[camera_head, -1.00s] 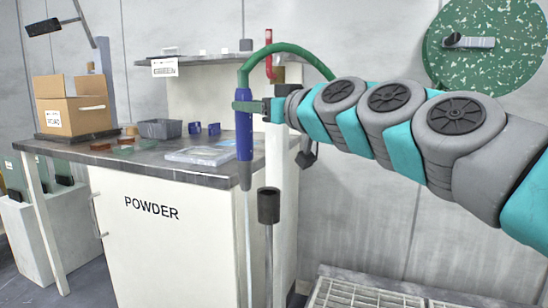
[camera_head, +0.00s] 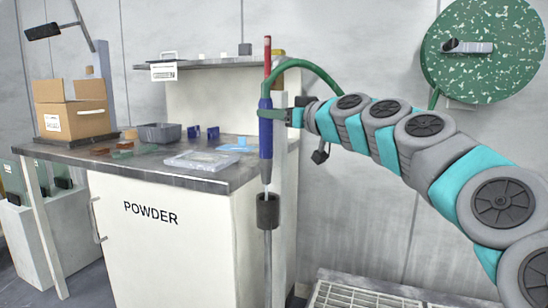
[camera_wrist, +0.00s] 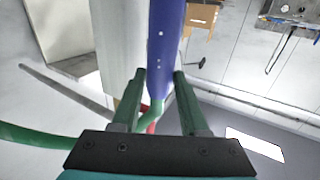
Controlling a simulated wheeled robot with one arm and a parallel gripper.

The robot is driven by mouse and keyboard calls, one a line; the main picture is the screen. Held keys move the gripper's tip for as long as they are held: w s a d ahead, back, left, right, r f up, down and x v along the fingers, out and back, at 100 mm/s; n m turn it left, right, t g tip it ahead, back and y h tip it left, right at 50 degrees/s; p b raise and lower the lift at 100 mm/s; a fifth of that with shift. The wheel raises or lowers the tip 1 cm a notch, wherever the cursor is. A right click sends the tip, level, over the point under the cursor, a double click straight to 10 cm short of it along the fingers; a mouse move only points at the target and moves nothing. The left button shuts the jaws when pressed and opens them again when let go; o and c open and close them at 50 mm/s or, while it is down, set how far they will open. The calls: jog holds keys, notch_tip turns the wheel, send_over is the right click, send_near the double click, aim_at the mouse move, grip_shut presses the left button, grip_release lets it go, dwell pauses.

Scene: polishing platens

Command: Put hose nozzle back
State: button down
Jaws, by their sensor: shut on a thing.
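The hose nozzle (camera_head: 266,130) is a blue upright handle with a grey tip pointing down and a green hose (camera_head: 318,72) leaving its top. My gripper (camera_head: 268,114) is shut on it at the upper part of the blue body. In the wrist view the blue nozzle (camera_wrist: 165,45) runs between the two fingers of my gripper (camera_wrist: 158,85). A dark cylindrical holder (camera_head: 268,211) stands on a grey post directly below the nozzle. The nozzle's tip is at the holder's top opening in the head view; whether it is inside cannot be told.
A white cabinet marked POWDER (camera_head: 160,240) with a grey worktop stands left of the holder. A red pipe (camera_head: 267,52) rises behind the nozzle. A green speckled disc (camera_head: 485,85) hangs on the wall at right. A floor grating (camera_head: 360,296) lies below my arm.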

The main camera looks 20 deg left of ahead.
aim_at(271, 156)
notch_tip(271, 156, down, 10)
jog(key=shift+s+a, duration=0.1)
jog(key=shift+w+f, duration=0.2)
jog(key=shift+f, duration=0.1)
dwell(0.3)
jog(key=shift+f, duration=0.15)
jog(key=c, duration=0.7)
grip_release()
jog(key=shift+r, duration=0.2)
jog(key=b+v, duration=0.1)
jog(key=v, duration=1.1)
jog(key=shift+b, duration=0.4)
